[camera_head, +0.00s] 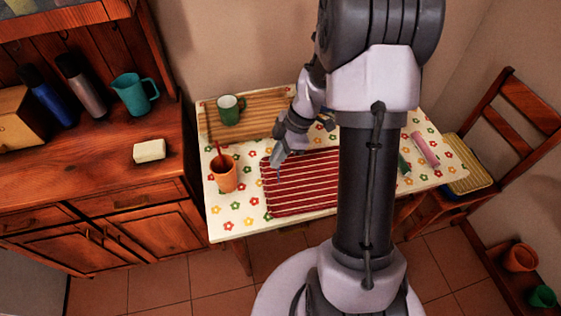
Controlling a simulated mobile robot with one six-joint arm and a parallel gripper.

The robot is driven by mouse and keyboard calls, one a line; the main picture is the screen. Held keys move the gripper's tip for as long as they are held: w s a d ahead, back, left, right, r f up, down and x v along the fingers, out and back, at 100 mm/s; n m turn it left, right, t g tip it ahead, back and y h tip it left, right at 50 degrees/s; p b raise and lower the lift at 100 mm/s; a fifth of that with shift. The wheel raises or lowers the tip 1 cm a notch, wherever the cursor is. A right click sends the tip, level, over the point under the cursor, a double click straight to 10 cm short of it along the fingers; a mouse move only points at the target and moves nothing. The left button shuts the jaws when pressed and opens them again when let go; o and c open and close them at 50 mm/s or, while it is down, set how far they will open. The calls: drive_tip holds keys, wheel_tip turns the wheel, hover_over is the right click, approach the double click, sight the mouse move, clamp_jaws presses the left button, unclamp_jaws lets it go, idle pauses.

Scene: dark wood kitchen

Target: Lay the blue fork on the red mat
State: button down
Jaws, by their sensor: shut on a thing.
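The red mat (303,190) with pale stripes lies on the table with the flowered cloth. My gripper (277,163) is above the left back part of the mat, pointing down. It is shut on a thin blue thing, the blue fork (279,174), of which only a small part shows below the fingers. I cannot tell whether the fork touches the mat. My arm hides the right part of the mat.
An orange pot (223,175) with a red utensil stands left of the mat. A green mug (230,109) stands on a wooden board (262,124) behind it. A pink cylinder (425,149) lies at the right. A chair (500,150) stands right of the table, a sideboard (80,180) left.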

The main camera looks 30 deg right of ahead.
drive_tip(key=shift+w+d+f+b, duration=0.2)
drive_tip(key=shift+f+b, duration=0.15)
drive_tip(key=shift+f, duration=0.3)
drive_tip(key=shift+w+d+f+b, duration=0.1)
drive_tip(key=shift+w+f+b, duration=0.1)
drive_tip(key=shift+f+b, duration=0.35)
drive_tip(key=shift+w+d+f+b, duration=0.1)
drive_tip(key=shift+w+f+b, duration=0.1)
drive_tip(key=shift+f, duration=0.6)
drive_tip(key=c, duration=1.6)
unclamp_jaws()
drive_tip(key=shift+o, duration=0.2)
drive_tip(key=shift+r, duration=0.1)
